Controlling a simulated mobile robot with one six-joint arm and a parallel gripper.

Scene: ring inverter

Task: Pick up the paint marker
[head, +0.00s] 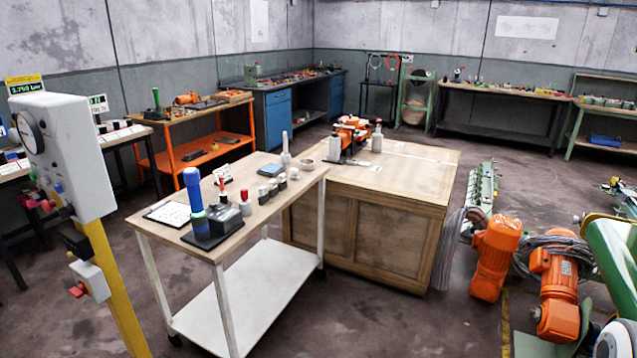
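I cannot single out the paint marker for certain at this size. Small upright items stand on the white-legged cart with a wooden top (262,211). Among them are a slim red-topped item (222,188), a red-topped item (245,203) and a slim white item (285,145) near the back edge. A large blue cylinder (193,190) stands at the cart's front left on a dark base. My gripper is not in view.
A wooden crate-like table (415,186) stands against the cart's right, with an orange device (353,130) on top. A yellow post with a white gauge box (68,155) is at left. Orange motors (495,257) lie at right. Floor is open behind the cart.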

